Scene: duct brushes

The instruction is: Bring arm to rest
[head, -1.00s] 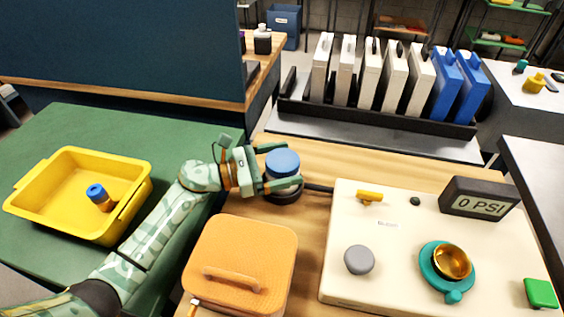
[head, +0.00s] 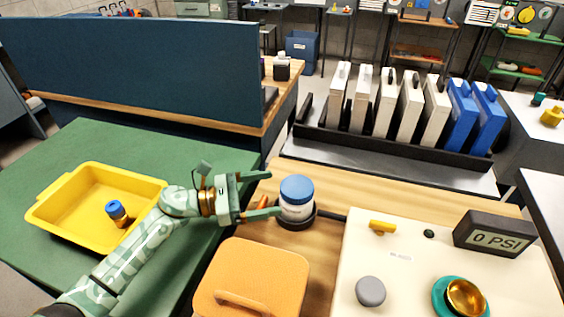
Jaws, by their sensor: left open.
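My left gripper (head: 268,193) is open and empty, its fingers pointing right, just left of a blue-capped jar. The jar (head: 297,200) has a clear or pale body and stands upright in a dark round holder (head: 299,222) on the wooden table. The lower fingertip is close to the jar; I cannot tell whether it touches. My left arm reaches in from the lower left, across the yellow tub. My right gripper is not in view.
A yellow tub (head: 60,208) with a small blue-capped bottle (head: 117,212) sits on the green table (head: 130,143). An orange box (head: 254,275), a cream panel (head: 410,285) with a gauge (head: 494,233), and a rack of white and blue cases (head: 400,149) stand nearby. A dark blue partition (head: 130,75) rises behind.

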